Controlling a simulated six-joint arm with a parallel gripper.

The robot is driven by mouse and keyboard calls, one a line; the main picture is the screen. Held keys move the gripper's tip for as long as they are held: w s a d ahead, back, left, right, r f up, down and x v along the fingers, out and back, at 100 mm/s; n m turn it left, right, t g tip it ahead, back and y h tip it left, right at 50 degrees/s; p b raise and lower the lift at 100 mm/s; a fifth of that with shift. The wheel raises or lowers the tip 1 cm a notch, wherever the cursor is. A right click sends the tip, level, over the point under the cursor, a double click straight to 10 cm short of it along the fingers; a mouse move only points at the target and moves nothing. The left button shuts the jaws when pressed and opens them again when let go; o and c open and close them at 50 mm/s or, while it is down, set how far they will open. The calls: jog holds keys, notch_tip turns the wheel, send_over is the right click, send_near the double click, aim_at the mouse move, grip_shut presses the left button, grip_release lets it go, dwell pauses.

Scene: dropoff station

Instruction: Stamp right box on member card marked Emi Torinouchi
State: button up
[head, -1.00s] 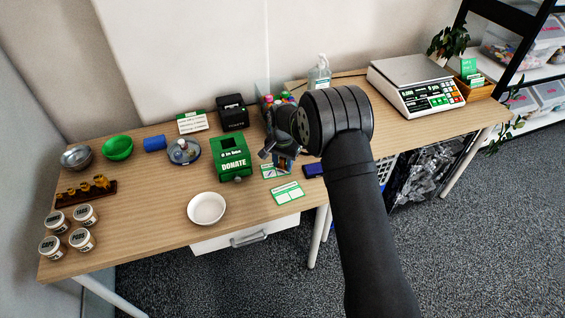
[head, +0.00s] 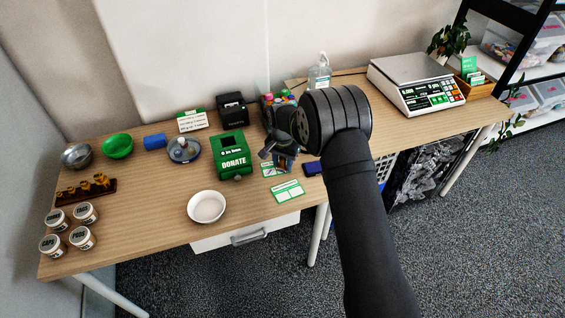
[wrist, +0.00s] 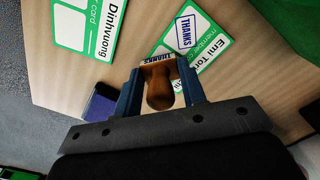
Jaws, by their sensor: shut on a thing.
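My gripper (wrist: 160,92) is shut on a stamp (wrist: 159,88) with a brown wooden handle; its label reads THANKS. The stamp's foot is over the lower-left part of the Emi Torinouchi card (wrist: 208,50) in the wrist view, where the right box lies. That box is mostly hidden, and I cannot tell whether the stamp touches it. A blue THANKS print (wrist: 185,30) shows in the left box. In the head view my gripper (head: 281,155) is above this card (head: 268,171). The Dinhvuong card (wrist: 85,25) lies apart, nearer the front edge (head: 288,191).
A dark blue pad (head: 312,168) lies right of the cards. A green donation box (head: 234,158) stands close on the left, and a white bowl (head: 206,206) is front left. Colourful items (head: 277,100) stand behind the gripper. Bare table lies around the Dinhvuong card.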

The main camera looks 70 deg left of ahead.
jog(key=shift+r, duration=3.5)
jog(key=shift+m, duration=0.4)
jog(key=w+d, duration=0.1)
jog(key=w, duration=0.2)
jog(key=w+d, duration=0.1)
jog(key=w, duration=0.1)
jog(key=w+d, duration=0.1)
jog(key=w, duration=0.2)
jog(key=shift+w+f, duration=0.25)
jog(key=shift+w, duration=0.1)
jog(key=w+d+f+m, duration=0.2)
jog(key=w+d+m, duration=0.2)
jog(key=w+d, duration=2.3)
jog(key=w+d+f+m, duration=0.1)
jog(key=w+d+m, duration=0.1)
jog(key=d, duration=1.7)
jog(key=w+d+f+m, duration=0.1)
jog(key=w+d, duration=0.3)
jog(key=d, duration=1.6)
jog(key=shift+w+m, duration=0.35)
jog(key=shift+m, duration=0.25)
